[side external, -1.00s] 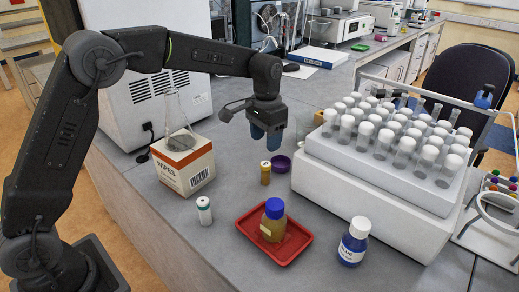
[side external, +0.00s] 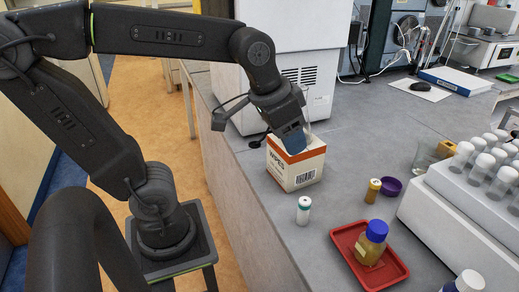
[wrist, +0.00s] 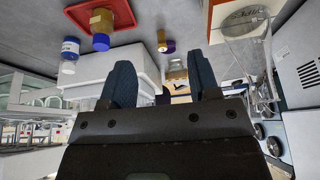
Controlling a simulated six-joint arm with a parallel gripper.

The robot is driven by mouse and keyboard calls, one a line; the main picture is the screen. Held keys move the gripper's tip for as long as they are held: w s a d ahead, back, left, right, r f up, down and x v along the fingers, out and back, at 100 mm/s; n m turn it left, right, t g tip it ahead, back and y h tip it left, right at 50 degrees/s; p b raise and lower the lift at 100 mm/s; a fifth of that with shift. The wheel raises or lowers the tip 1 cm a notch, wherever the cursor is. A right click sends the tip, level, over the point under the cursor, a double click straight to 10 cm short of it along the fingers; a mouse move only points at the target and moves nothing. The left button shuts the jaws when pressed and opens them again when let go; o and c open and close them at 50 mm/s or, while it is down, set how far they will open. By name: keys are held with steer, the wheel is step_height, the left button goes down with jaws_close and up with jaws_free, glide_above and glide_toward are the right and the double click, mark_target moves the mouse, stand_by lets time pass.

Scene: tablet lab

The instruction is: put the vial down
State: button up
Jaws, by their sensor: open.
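My gripper (side external: 291,143) is open with nothing between its fingers. In the side view it overlaps the top of the wipes box; whether it touches cannot be told. In the wrist view its two dark blue fingers (wrist: 162,80) stand apart. A small vial with a white cap and green band (side external: 303,210) stands upright on the bench in front of the box. A small amber-yellow vial (side external: 373,191) stands upright beside a purple dish (side external: 391,186); it also shows in the wrist view (wrist: 162,37). Which one the task means cannot be told.
The wipes box (side external: 296,170) has a glass flask (wrist: 242,28) at it, mostly hidden in the side view. A red tray (side external: 342,238) holds a blue-capped amber bottle (side external: 370,246). A white tube rack (side external: 455,205) stands right. Bench between box and rack is mostly clear.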

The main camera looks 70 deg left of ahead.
steer(key=shift+o, duration=0.4)
steer(key=s+f+t, duration=0.1)
steer(key=s+f, duration=0.1)
steer(key=s, duration=0.3)
steer(key=shift+s+a+f, duration=0.15)
steer(key=shift+s+f, duration=0.1)
steer(key=shift+f, duration=0.05)
